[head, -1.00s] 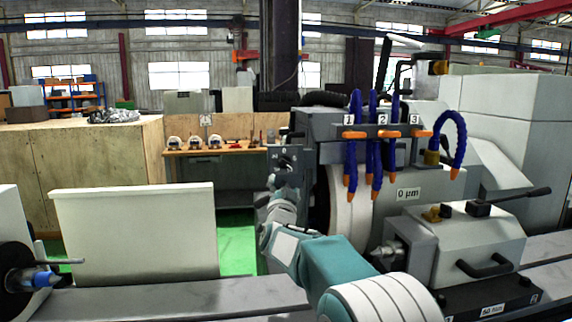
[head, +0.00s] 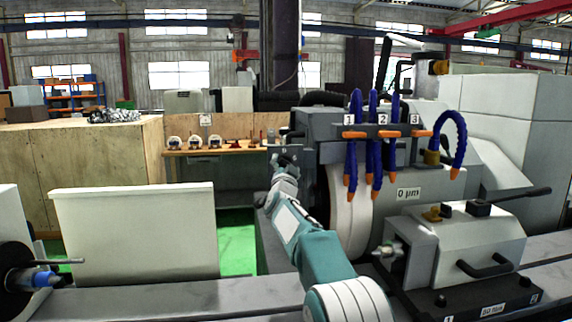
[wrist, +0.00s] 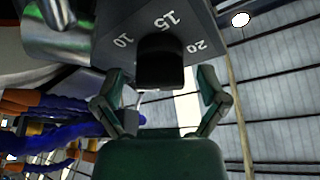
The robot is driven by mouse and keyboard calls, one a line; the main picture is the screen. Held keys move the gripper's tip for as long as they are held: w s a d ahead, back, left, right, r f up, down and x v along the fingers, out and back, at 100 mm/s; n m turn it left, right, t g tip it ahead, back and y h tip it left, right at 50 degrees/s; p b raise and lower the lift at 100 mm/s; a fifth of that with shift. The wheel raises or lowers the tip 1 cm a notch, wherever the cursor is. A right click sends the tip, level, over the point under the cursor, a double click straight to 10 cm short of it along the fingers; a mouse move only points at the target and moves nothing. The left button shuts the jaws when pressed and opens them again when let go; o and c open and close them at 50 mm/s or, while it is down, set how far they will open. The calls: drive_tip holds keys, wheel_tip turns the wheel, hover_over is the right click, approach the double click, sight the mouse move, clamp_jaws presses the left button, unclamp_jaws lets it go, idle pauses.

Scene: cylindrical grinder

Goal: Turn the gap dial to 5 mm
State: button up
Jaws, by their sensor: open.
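The gap dial (wrist: 160,64) is a dark knob on a grey panel (wrist: 195,22) in the wrist view. The numbers 10, 15 and 20 show around it; no 5 is visible. Where the dial points is too dark to tell. My gripper (wrist: 161,77) is open, with one green finger on each side of the dial. A gap shows between each finger and the knob. In the head view my gripper (head: 286,160) is small in front of the panel (head: 286,148), and my arm hides part of it.
Blue coolant hoses (head: 352,145) with orange nozzles hang right of the panel, above the pale grinding wheel (head: 350,208). A 0 µm label (head: 408,194) is on the wheel guard. A wooden bench (head: 215,150) stands behind. A white board (head: 135,235) stands left, with open green floor beside it.

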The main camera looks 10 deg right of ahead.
drive_tip(key=shift+w+r, duration=0.15)
drive_tip(key=shift+w, duration=0.15)
drive_tip(key=c, duration=1.1)
drive_tip(key=shift+n, duration=0.5)
drive_tip(key=n+t+y, duration=0.1)
drive_tip(key=n+y, duration=0.2)
drive_tip(key=n, duration=0.2)
drive_tip(key=n+y, duration=0.2)
drive_tip(key=n, duration=0.1)
drive_tip(key=n+y, duration=0.2)
drive_tip(key=n, duration=0.2)
drive_tip(key=shift+a, duration=0.1)
drive_tip(key=shift+n, duration=0.6)
